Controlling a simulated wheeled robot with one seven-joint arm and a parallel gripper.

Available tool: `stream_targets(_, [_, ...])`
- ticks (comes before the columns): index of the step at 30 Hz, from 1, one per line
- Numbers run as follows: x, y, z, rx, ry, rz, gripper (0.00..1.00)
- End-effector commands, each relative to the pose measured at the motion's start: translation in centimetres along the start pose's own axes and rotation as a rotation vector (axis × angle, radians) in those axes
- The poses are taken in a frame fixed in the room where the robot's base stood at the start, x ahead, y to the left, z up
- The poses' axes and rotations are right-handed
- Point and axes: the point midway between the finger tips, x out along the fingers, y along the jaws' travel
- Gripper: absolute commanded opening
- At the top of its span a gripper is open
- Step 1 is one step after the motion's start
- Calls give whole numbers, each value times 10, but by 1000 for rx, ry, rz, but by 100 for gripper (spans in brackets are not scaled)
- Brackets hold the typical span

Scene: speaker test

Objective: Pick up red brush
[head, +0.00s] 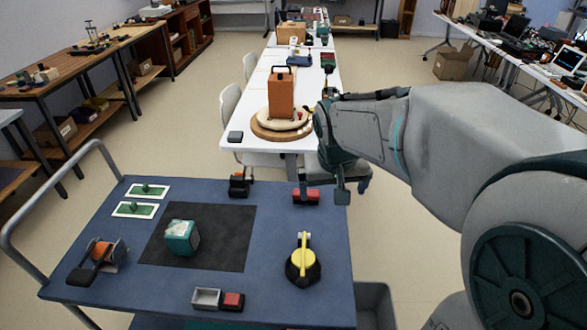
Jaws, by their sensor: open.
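My gripper (322,186) hangs over the far right corner of the blue cart, pointing down, open, with nothing seen between its fingers. A small red and dark block-like thing (306,196) lies on the cart close to its left finger; whether they touch is unclear. A second red and dark thing (232,301) lies at the cart's near edge. Neither shows clear bristles, so I cannot tell which is the red brush.
The blue cart top (120,245) also holds a teal cube (181,237) on a black mat, an orange spool (103,254), a yellow and black tool (303,263), a grey tray (206,298) and two green boards. A white table (240,115) stands beyond.

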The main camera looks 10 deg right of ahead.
Motion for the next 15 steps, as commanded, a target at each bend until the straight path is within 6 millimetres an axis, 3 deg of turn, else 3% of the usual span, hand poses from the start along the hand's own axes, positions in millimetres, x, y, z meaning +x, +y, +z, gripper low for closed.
stream_targets(1, [21,-4,-16,7,1,5,100])
stream_targets(9, [102,-22,-102,55,38,8,100])
stream_targets(15, [165,-36,-151,101,64,-11,100])
